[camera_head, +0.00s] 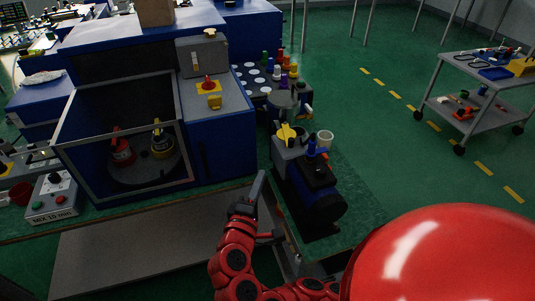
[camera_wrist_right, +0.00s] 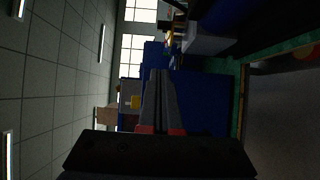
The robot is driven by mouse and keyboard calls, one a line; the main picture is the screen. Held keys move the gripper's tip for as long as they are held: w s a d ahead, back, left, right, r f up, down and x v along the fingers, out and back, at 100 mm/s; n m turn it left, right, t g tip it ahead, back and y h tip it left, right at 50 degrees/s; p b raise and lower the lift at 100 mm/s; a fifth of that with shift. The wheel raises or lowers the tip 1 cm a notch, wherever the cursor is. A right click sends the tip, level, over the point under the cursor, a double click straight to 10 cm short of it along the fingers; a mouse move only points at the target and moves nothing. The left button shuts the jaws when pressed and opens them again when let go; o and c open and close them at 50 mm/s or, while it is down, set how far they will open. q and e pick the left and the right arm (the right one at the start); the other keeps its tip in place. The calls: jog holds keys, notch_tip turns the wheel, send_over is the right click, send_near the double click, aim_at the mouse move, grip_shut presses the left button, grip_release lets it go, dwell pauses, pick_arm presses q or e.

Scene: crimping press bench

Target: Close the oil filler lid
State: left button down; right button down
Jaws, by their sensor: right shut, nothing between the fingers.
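A compact machine with a grey block (camera_head: 288,158) and a black cylindrical end stands on the bench's right part. A yellow part (camera_head: 287,132) sits on top of the grey block. It may be the oil filler lid, but it is too small to tell whether it is open. My right gripper (camera_head: 261,175) is left of this machine and in front of the large blue cabinet, touching nothing that I can make out. Its fingers are together and empty in the right wrist view (camera_wrist_right: 160,75). My left gripper is out of view.
A blue cabinet (camera_head: 225,150) with an open-fronted bay stands left of the gripper. A control box (camera_head: 52,204) is at far left. A grey cart (camera_head: 470,88) stands at right beyond clear green floor.

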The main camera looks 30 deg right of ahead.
jog(key=s+d+x, duration=0.1)
jog(key=x, duration=0.3)
jog(key=p, duration=0.3)
send_near(288, 137)
jog(key=shift+w+d+r, duration=0.7)
jog(key=shift+d+r, duration=0.15)
jog(key=shift+r, duration=0.05)
